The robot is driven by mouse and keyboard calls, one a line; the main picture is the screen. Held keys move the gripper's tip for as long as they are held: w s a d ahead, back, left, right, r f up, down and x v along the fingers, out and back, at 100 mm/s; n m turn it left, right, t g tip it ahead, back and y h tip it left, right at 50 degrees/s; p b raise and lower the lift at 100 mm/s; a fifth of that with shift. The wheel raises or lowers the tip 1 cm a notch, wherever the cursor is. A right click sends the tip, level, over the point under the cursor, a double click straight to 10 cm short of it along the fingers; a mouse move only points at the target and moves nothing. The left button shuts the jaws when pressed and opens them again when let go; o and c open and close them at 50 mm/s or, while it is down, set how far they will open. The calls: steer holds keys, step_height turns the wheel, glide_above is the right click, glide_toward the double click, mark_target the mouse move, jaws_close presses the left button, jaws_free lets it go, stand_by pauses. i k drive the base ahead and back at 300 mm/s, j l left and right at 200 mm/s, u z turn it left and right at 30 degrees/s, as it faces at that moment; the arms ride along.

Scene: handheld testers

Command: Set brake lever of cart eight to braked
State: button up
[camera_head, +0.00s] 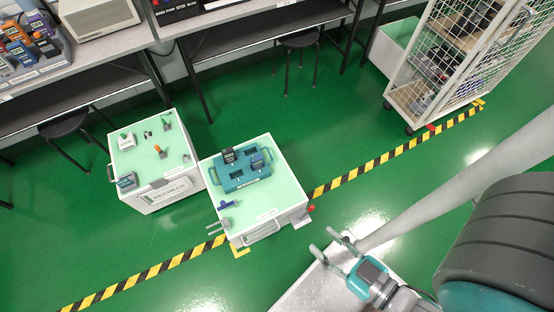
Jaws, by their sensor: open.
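A white cart with a pale green top (285,204) stands in the middle, over the striped floor line. A small red knob (311,208) shows low at its right corner, possibly a brake lever; its setting is too small to tell. The cart's label is too small to read, so I cannot tell whether it is cart eight. My gripper (324,241) is open and empty, to the lower right of this cart and apart from it in the picture. A second white cart (175,191) stands to the left, with a sign on its front.
A teal tray (228,184) with dark testers sits on the middle cart. A wire cage trolley (400,72) stands at upper right. Benches (235,38) and stools (300,40) line the back. Green floor (345,120) is clear between the middle cart and the cage trolley.

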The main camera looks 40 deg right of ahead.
mark_target(310, 207)
steer(key=k+z, duration=0.1)
steer(key=k, duration=1)
